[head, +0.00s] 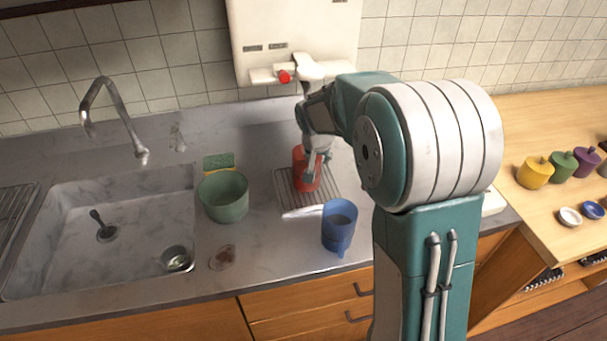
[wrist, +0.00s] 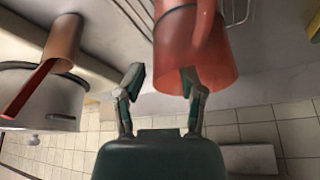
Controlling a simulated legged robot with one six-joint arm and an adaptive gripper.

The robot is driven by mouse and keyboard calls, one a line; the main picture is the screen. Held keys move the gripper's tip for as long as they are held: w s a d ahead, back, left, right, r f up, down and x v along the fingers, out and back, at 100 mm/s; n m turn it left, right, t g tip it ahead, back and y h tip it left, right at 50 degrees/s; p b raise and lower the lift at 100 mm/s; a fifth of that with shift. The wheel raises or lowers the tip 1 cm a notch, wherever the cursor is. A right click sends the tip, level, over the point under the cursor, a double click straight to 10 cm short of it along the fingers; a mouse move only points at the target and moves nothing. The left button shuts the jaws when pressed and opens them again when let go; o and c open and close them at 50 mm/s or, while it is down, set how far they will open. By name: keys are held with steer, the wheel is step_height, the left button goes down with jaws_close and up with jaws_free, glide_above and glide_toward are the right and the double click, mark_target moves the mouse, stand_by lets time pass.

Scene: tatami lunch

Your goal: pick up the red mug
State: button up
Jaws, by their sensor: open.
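The red mug (head: 299,163) stands on a wire rack (head: 283,192) on the grey counter, right of the green bowl. My gripper (head: 318,168) is at the mug's right side in the head view and partly covers it. In the wrist view the red mug (wrist: 176,45) fills the upper middle. My gripper (wrist: 162,80) is open there, with one fingertip overlapping the mug's edge and the other apart from it, to its left. I cannot tell whether the overlapping finger touches the mug. Nothing is held.
A blue cup (head: 340,222) stands in front of the rack. A green bowl (head: 223,197) and sponge (head: 219,162) are left, beside the sink (head: 120,278). A white wall unit (head: 292,30) hangs behind. A grey pot (wrist: 40,98) shows in the wrist view.

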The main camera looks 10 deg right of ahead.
steer(key=shift+w+d+f, duration=0.2)
steer(key=shift+d+f, duration=0.2)
steer(key=shift+f, duration=0.1)
steer(key=shift+w+d+f, duration=0.2)
steer(key=shift+d+f, duration=0.2)
steer(key=shift+f, duration=0.1)
steer(key=shift+a, duration=0.4)
steer(key=shift+c, duration=0.9)
steer(key=shift+a, duration=0.25)
jaws_close()
steer(key=shift+a, duration=0.15)
steer(key=shift+d+r, duration=0.1)
steer(key=shift+d, duration=0.45)
steer(key=shift+r, duration=0.1)
